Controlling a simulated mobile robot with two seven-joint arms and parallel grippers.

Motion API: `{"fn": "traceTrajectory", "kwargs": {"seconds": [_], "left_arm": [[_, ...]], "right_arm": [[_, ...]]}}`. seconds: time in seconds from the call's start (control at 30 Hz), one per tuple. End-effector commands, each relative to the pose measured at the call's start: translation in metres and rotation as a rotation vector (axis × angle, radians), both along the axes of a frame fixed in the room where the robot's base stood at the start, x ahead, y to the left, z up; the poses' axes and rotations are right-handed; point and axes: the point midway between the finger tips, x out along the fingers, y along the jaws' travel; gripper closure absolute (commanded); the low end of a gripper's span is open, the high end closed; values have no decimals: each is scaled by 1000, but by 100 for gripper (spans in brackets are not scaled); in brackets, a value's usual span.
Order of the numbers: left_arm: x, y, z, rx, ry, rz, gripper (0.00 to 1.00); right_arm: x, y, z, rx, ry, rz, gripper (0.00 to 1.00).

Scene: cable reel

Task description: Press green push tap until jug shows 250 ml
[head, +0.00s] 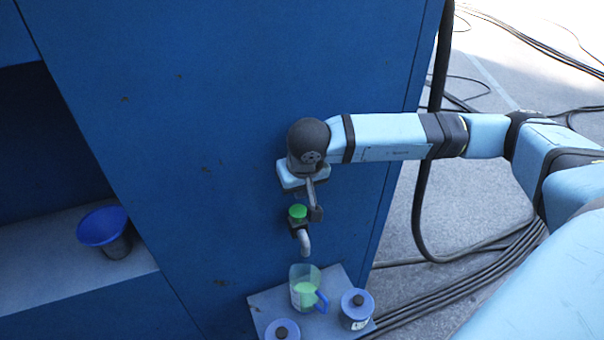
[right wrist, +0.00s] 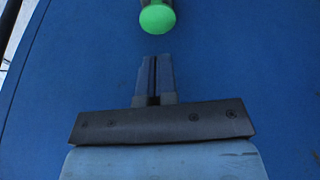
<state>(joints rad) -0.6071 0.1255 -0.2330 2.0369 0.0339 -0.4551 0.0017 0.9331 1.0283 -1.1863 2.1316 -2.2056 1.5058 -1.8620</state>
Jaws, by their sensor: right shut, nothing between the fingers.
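The green push tap (head: 297,212) sticks out of the blue panel above a grey spout (head: 304,242). Its round green button also shows at the top of the right wrist view (right wrist: 157,18). My right gripper (head: 316,213) is shut and empty, close beside the button in the head view. In the right wrist view its fingertips (right wrist: 157,58) are just below the button, with a small gap in the picture. The clear jug (head: 304,286) with a blue handle stands under the spout and holds green liquid. Its scale is too small to read. My left gripper is out of view.
A blue bowl-shaped container (head: 104,229) sits in the recess at left. Black cables (head: 450,270) lie on the ground at right.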

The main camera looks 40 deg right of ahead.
Motion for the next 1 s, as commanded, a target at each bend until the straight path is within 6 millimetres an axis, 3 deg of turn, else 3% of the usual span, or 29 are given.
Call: {"fn": "traceTrajectory", "kwargs": {"seconds": [0.1, 0.3, 0.77, 1.0], "left_arm": [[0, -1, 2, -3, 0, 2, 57], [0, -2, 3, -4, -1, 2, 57], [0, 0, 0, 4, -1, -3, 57], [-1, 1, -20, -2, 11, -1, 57]], "right_arm": [[2, 0, -21, 0, 3, 1, 100], [2, -1, -43, 0, 1, 0, 100], [2, -1, -49, 0, 0, 0, 100], [2, 0, -67, 1, 0, 0, 100]]}}
